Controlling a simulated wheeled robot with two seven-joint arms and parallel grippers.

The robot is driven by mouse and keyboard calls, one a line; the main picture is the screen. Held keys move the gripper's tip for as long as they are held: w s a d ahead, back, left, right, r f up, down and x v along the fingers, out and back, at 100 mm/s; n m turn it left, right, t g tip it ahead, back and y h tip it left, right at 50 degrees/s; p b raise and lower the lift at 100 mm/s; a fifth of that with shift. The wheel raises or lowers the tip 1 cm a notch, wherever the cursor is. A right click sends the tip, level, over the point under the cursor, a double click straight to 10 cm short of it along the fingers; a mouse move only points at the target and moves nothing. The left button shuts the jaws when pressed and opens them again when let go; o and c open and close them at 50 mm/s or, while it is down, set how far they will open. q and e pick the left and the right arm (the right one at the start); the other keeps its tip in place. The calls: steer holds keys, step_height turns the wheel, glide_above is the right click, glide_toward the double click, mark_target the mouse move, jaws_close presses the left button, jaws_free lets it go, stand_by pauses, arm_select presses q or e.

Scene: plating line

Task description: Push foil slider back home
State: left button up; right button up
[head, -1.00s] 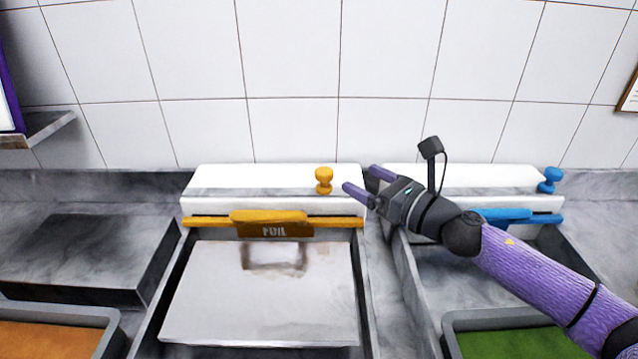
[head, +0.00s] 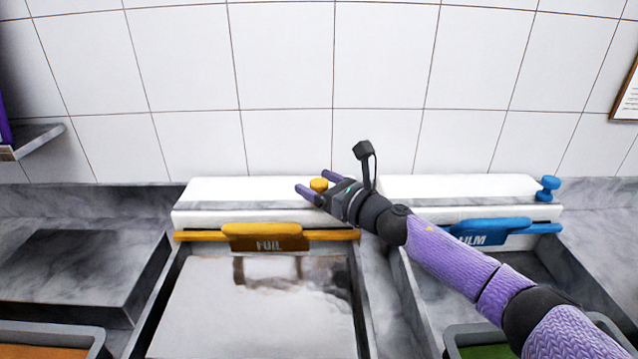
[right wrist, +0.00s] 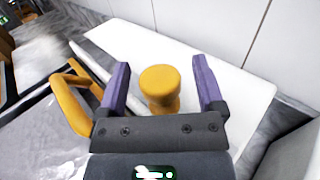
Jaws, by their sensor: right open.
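The foil slider is a yellow knob (head: 319,185) on the white foil dispenser (head: 215,191), near the right end of its top. In the right wrist view the knob (right wrist: 160,86) stands between the two purple fingers. My right gripper (head: 316,183) is open around the knob, with a gap to each finger in the right wrist view. In the head view the gripper hides the knob's lower part. A yellow bar marked FOIL (head: 265,237) runs along the dispenser's front. My left gripper is not in view.
A second white dispenser (head: 450,187) with a blue knob (head: 548,187) and blue FILM bar (head: 490,231) stands to the right, partly behind my right arm. A tiled wall rises behind. A shiny foil sheet (head: 250,315) lies in front of the foil dispenser.

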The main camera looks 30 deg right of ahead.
jaws_close()
stand_by(0.3)
steer(key=d, duration=0.1)
steer(key=s+d+b, duration=0.2)
steer(key=d, duration=0.1)
steer(key=shift+d+f, duration=0.1)
steer(key=shift+f, duration=0.05)
jaws_free()
steer(key=shift+s+d, duration=0.1)
